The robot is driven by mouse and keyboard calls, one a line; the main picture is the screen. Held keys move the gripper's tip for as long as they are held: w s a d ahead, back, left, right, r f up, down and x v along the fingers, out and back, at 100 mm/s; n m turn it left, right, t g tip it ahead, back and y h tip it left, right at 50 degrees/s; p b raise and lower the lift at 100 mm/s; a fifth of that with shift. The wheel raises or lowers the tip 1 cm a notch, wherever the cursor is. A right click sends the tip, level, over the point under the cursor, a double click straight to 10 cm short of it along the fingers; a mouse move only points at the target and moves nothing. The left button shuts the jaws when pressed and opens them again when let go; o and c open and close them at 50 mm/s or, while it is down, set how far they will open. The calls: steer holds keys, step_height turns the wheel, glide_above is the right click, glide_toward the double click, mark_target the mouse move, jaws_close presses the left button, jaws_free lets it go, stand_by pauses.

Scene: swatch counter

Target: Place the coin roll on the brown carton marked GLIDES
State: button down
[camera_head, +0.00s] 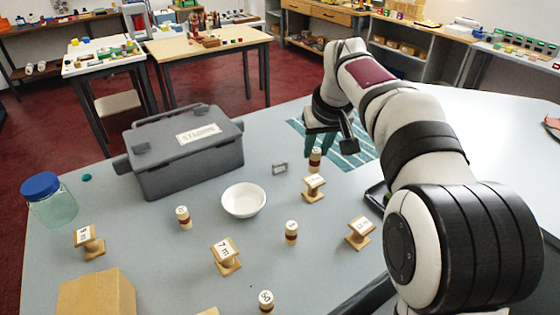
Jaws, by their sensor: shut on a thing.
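My gripper (319,143) points down over the striped teal cloth at the back right of the counter. Its dark teal fingers are shut on a small cream roll with a dark red-brown band (315,160), which looks like a coin roll. The roll is upright; I cannot tell whether its base touches the counter. Similar banded rolls stand at centre left (184,218), right of centre (291,232) and at the front (266,301). A brown carton (96,294) is at the front left, cut off by the picture edge. No GLIDES marking is readable on it.
Labelled wooden stands are at left (89,242), centre (226,256), right (360,232) and close below my gripper (314,188). A white bowl (243,201), grey toolbox (187,157) and blue-lidded jar (50,201) stand between my gripper and the left edge.

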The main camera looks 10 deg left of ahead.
steer(key=shift+d+r, duration=0.2)
steer(key=shift+d, duration=0.05)
steer(key=shift+s+a, duration=0.1)
steer(key=shift+a, duration=0.05)
steer(key=s+a+r+n+g+y, duration=0.1)
steer(key=s+a+r+n, duration=0.25)
steer(key=s+a, duration=0.5)
steer(key=s+a+r+n+g+y, duration=0.15)
steer(key=s+a+n, duration=0.35)
steer(key=s, duration=0.6)
steer(key=s+a+r+n+g, duration=0.1)
steer(key=s+a+r+n, duration=0.35)
steer(key=s+a, duration=0.4)
steer(key=shift+n+g, duration=0.25)
steer(key=shift+n, duration=0.05)
steer(key=s+a+f, duration=0.2)
steer(key=s+f, duration=0.1)
steer(key=s+a+f, duration=0.3)
steer(key=f, duration=0.1)
steer(key=s+a+f, duration=0.2)
steer(key=s+f, duration=0.2)
steer(key=shift+a+f, duration=0.15)
steer(key=shift+f, duration=0.25)
